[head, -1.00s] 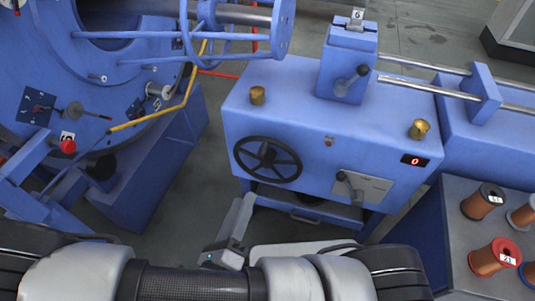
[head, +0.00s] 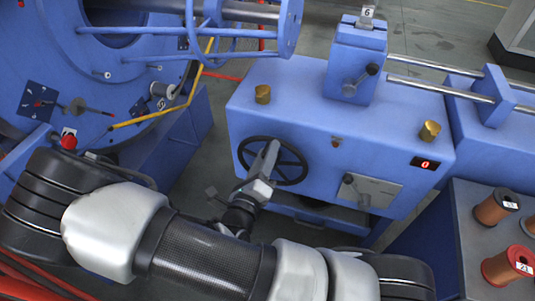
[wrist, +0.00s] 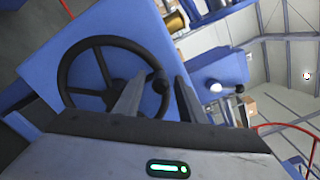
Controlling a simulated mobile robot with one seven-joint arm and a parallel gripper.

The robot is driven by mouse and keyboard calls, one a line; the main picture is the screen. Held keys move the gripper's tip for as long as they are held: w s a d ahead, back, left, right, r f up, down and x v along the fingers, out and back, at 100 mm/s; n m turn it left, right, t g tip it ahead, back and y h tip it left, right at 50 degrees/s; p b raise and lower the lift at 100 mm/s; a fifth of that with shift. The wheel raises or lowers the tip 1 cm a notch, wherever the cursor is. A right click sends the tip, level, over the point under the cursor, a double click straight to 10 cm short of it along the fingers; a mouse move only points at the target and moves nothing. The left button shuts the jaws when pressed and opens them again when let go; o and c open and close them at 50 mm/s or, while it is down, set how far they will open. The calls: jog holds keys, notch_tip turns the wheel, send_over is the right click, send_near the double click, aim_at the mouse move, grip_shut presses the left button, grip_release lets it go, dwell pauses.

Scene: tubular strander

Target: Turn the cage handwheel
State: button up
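The cage handwheel (head: 290,156) is a black spoked wheel on the front of the blue machine housing. My gripper (head: 267,150) is in front of it, its fingers overlapping the wheel's left-centre part in the head view. I cannot tell whether the fingers touch the knob or rim.
A lever on a grey plate (head: 385,189) sits right of the wheel, below a red display reading 0 (head: 425,164). Brass knobs (head: 430,131) stand on the housing top. A bench with copper spools (head: 497,207) is at the right. The large blue drum machine (head: 50,65) is at left.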

jog(key=shift+w+d, duration=0.15)
jog(key=shift+w, duration=0.2)
grip_shut()
jog(key=shift+r+p, duration=0.1)
jog(key=shift+p, duration=0.2)
